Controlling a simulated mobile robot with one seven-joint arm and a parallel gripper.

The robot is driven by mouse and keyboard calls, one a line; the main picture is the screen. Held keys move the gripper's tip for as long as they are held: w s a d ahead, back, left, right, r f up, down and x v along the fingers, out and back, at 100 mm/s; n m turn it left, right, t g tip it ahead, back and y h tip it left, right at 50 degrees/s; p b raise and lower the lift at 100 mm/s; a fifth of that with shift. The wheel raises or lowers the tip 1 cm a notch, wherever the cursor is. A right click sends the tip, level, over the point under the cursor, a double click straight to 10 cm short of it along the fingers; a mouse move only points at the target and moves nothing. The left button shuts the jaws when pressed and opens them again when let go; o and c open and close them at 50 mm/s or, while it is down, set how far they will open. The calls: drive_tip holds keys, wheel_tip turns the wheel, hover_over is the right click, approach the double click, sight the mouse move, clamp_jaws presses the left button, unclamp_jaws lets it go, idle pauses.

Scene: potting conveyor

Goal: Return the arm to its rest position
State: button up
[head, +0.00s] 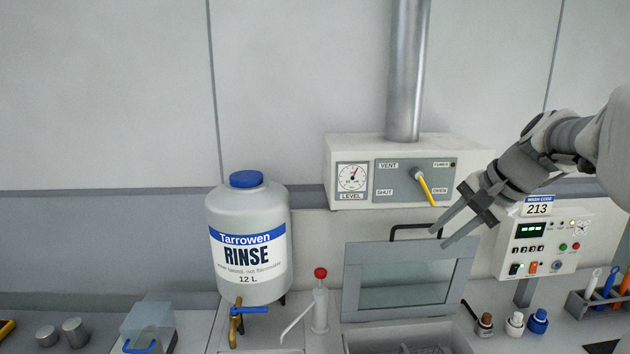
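My gripper (440,236) reaches in from the right on my arm. The lever points down and to the right, toward the OPEN label. I cannot tell whether the fingers touch the handle or lever.
A RINSE jug (248,205) with a tap stands left, beside a red-topped pump (320,300). A control panel (590,240) reading 213 stands right, close to my arm. Several small bottles and a tool rack (577,306) sit below it.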

drive_tip(key=s+a+f+n+h, duration=0.1)
drive_tip(key=s+a+f+n, duration=0.1)
drive_tip(key=s, duration=0.5)
drive_tip(key=s+a+f+n+h, duration=0.1)
drive_tip(key=s+a+n, duration=0.3)
drive_tip(key=s, duration=0.4)
drive_tip(key=s+a+f+n+h, duration=0.2)
drive_tip(key=s+a+f+n, duration=0.1)
drive_tip(key=s+n, duration=0.2)
drive_tip(key=shift+s+a+f+p, duration=0.3)
drive_tip(key=shift+s+a, duration=0.05)
drive_tip(key=shift+s, duration=0.8)
